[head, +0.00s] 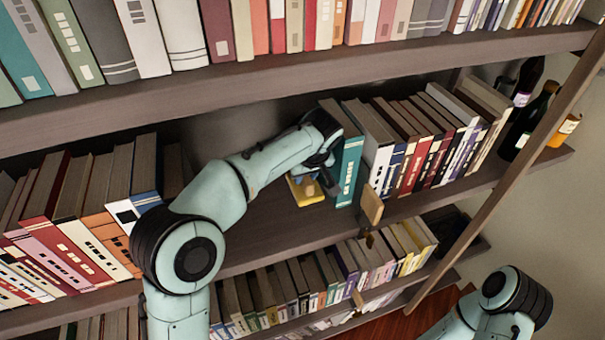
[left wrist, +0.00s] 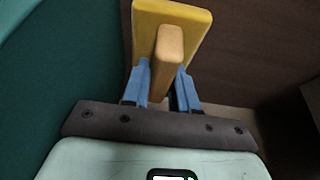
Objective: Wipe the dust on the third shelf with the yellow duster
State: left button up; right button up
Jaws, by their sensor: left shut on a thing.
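The yellow duster (head: 306,193) is a flat yellow pad with a tan handle, at the bare stretch of the book shelf in the middle of the head view. My left gripper (head: 322,178) is shut on its handle, next to a teal book (head: 349,170). In the left wrist view, the blue fingers (left wrist: 165,85) close on the handle, with the yellow pad (left wrist: 203,25) beyond. I cannot tell whether the pad touches the shelf board (head: 262,228). No dust can be made out. My right gripper is out of view; only part of that arm shows at lower right.
Books (head: 75,215) fill the shelf's left, and more books (head: 425,135) stand right of the teal one. Dark bottles (head: 530,113) stand at the far right. The upper shelf (head: 200,95) overhangs my left arm. A wooden piece (head: 371,204) sticks out at the front edge.

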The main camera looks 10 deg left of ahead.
pick_arm(q)
jog(key=shift+d+r, duration=0.15)
jog(key=shift+r, duration=1.45)
jog(key=shift+d+r, duration=0.15)
jog(key=shift+r, duration=1.4)
jog(key=shift+r, duration=1.4)
jog(key=shift+a+f, duration=0.1)
jog(key=shift+a, duration=0.05)
